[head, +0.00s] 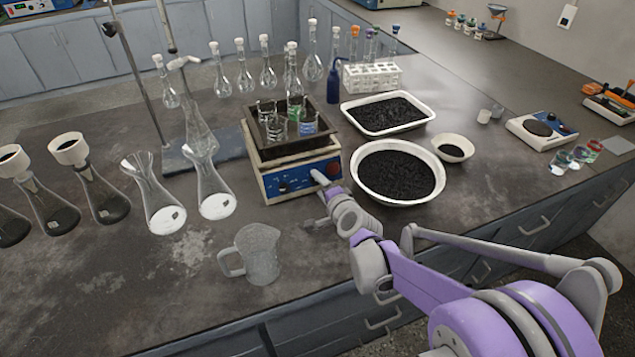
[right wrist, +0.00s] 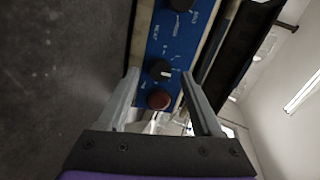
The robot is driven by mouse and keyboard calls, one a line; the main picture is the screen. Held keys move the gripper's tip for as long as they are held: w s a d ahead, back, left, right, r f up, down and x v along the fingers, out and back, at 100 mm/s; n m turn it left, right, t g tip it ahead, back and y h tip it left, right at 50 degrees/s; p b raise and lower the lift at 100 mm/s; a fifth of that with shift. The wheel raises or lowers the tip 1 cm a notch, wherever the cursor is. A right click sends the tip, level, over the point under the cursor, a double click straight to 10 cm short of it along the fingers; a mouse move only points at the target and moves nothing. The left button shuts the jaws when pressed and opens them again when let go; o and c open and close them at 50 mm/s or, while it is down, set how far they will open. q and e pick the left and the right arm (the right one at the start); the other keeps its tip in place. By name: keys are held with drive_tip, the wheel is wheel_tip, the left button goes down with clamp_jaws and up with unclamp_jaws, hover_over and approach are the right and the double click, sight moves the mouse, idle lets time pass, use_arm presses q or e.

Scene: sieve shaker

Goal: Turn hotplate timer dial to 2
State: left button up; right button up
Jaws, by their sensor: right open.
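The hotplate (head: 268,187) stands on the bench with a blue front panel (head: 293,180). In the right wrist view its panel (right wrist: 163,42) appears turned on its side. A black dial (right wrist: 160,69) with a white mark sits between my fingertips, with a red round knob or button (right wrist: 158,100) beside it. Another black dial (right wrist: 180,4) is at the top edge. The scale numbers are too small to read. My right gripper (head: 314,199) is open in front of the panel; its fingers (right wrist: 161,74) straddle the marked dial, and contact cannot be told. My left gripper is not in view.
A dark tray (head: 256,152) with several beakers sits on the hotplate. A glass jug (head: 257,254) stands in front. A round white bowl of black grains (head: 362,190) is close right of my gripper.

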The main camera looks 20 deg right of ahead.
drive_tip(key=p+v, duration=0.1)
drive_tip(key=v, duration=0.7)
drive_tip(key=shift+s, duration=0.3)
drive_tip(key=shift+a+r, duration=0.1)
drive_tip(key=shift+r, duration=0.05)
drive_tip(key=s+a+r+n+g+y+p, duration=0.25)
drive_tip(key=s+a+n+g+p, duration=0.2)
drive_tip(key=s+a+n, duration=0.45)
drive_tip(key=s+n+g+h+p, duration=0.1)
drive_tip(key=s+n+g+p, duration=0.3)
drive_tip(key=s+n, duration=0.3)
drive_tip(key=s+p, duration=0.1)
drive_tip(key=s, duration=0.4)
drive_tip(key=shift+s+f+n+h, duration=0.2)
drive_tip(key=shift+s+n+h, duration=0.1)
drive_tip(key=shift+n+h, duration=0.1)
